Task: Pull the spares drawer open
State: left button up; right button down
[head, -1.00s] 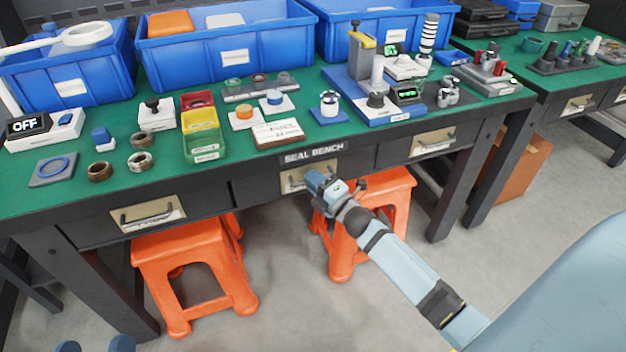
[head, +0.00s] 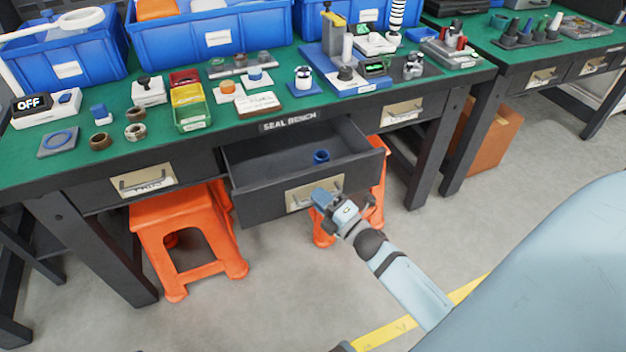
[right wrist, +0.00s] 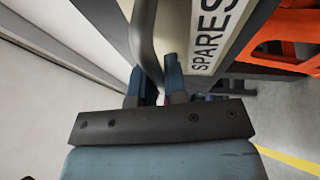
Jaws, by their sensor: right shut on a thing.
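The spares drawer (head: 262,207) is the middle drawer of the seal bench, and it stands pulled out. Inside it is a small blue ring-like part (head: 321,156); the rest of the visible floor is bare. My right gripper (head: 325,200) is at the drawer front, shut on the drawer's handle. In the right wrist view the fingers (right wrist: 160,88) close around the grey bar handle (right wrist: 143,40), beside a label reading SPARES (right wrist: 210,35).
Orange stools (head: 185,235) stand under the bench, one partly behind the open drawer. The green bench top (head: 225,132) carries several parts, trays and blue bins (head: 215,42). Closed drawers (head: 146,180) flank the open one. Grey floor in front is clear.

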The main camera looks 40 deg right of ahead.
pick_arm(q)
jog(key=shift+a+f, duration=0.3)
pick_arm(e)
jog(key=shift+s+a, duration=0.25)
jog(key=shift+s, duration=0.75)
pick_arm(q)
jog(key=shift+s, duration=0.1)
pick_arm(e)
jog(key=c, duration=1.2)
grip_release()
pick_arm(q)
jog(key=shift+d, duration=0.15)
pick_arm(e)
jog(key=shift+s, duration=0.1)
pick_arm(q)
jog(key=shift+s+a+f+g+y+p, duration=0.2)
jog(key=shift+a+f+g+y+p, duration=0.15)
jog(key=shift+f, duration=0.25)
jog(key=shift+s+a+f+g+y+p, duration=0.25)
jog(key=shift+a+f+g+p, duration=0.15)
jog(key=shift+f, duration=0.2)
pick_arm(e)
jog(key=shift+v, duration=6.85)
